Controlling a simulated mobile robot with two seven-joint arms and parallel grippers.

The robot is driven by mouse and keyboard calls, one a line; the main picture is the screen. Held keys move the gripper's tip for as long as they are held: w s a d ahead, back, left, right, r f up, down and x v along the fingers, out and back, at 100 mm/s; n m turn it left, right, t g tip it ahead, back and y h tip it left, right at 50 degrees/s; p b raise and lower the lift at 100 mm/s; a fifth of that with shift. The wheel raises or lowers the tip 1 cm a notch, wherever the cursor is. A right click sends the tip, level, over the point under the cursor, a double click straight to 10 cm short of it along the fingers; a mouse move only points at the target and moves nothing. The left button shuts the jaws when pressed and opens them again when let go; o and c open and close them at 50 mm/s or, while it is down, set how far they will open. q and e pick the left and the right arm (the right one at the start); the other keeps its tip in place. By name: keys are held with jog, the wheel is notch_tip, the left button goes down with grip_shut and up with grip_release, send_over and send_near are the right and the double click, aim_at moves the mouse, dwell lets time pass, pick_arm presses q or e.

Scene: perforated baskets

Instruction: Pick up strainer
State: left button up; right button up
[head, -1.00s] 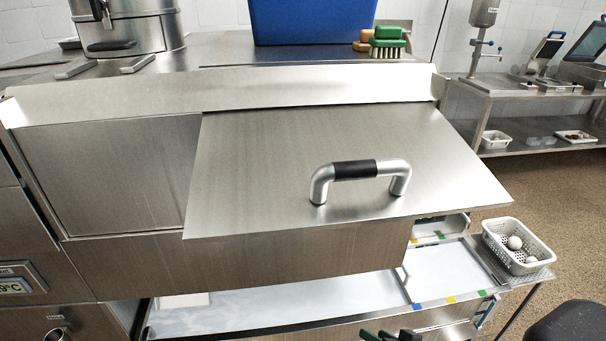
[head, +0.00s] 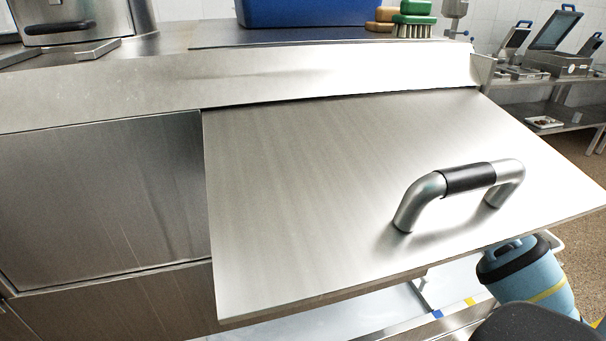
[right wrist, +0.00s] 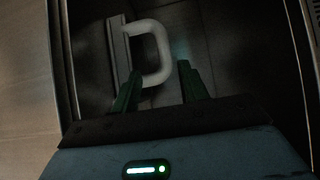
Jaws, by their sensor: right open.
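I cannot identify a strainer for certain in either view. In the right wrist view a pale, D-shaped handle (right wrist: 165,52) stands on a narrow upright plate inside a dark space. What it belongs to is too dark to tell. My right gripper (right wrist: 157,77) is open, its green fingers pointing towards this handle, one fingertip near the handle's lower end and the other to its right. Nothing is visibly gripped. My left gripper is not in view.
A sloping steel lid (head: 330,190) with a black-gripped handle (head: 468,178) fills the middle of the head view. A white surface (head: 375,305) lies below. A blue container (head: 310,12) and a green brush (head: 414,16) stand on top.

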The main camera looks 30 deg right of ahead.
jog(key=shift+x, duration=0.75)
jog(key=shift+s+r, duration=0.1)
jog(key=shift+r, duration=0.1)
jog(key=shift+w+a, duration=0.1)
jog(key=shift+w, duration=0.2)
jog(key=shift+w+a, duration=0.2)
jog(key=shift+w, duration=0.25)
jog(key=shift+w+a, duration=0.2)
jog(key=shift+w, duration=0.15)
jog(key=shift+w+a+r+p, duration=0.2)
jog(key=shift+w+p, duration=0.05)
jog(key=shift+p, duration=0.2)
jog(key=x, duration=0.3)
jog(key=shift+w+a+r+p, duration=0.15)
jog(key=shift+w+p, duration=0.1)
jog(key=shift+p, duration=0.15)
jog(key=shift+w+a, duration=0.2)
jog(key=shift+w, duration=0.2)
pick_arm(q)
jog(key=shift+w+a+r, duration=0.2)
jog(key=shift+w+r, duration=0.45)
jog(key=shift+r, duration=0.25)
